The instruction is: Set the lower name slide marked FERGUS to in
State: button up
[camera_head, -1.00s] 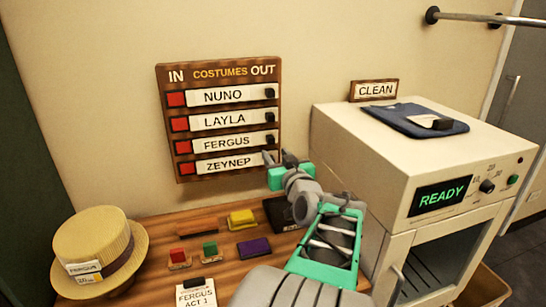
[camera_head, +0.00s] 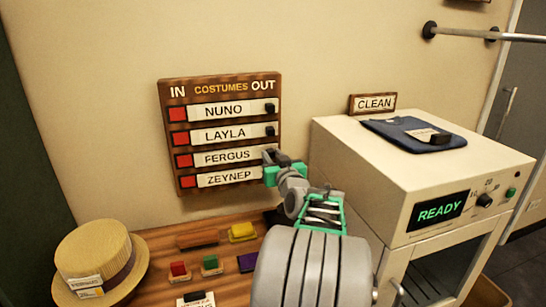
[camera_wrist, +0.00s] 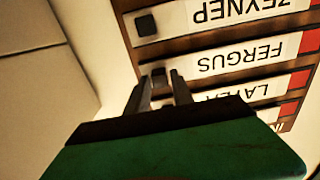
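The wooden board (camera_head: 178,88) on the wall reads IN at left and OUT at right. The white FERGUS slide (camera_head: 228,158) is the third row down, at the OUT side, with a red patch at its left end. It shows upside down in the wrist view (camera_wrist: 247,58).
The ZEYNEP slide (camera_head: 226,179) lies just below and the LAYLA slide (camera_head: 225,134) just above, with knobs at their right ends. A cream machine (camera_head: 345,150) reading READY stands close on the right. A straw hat (camera_head: 92,250) and small coloured blocks sit on the table.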

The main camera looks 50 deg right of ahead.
grip_shut()
dwell(1.0)
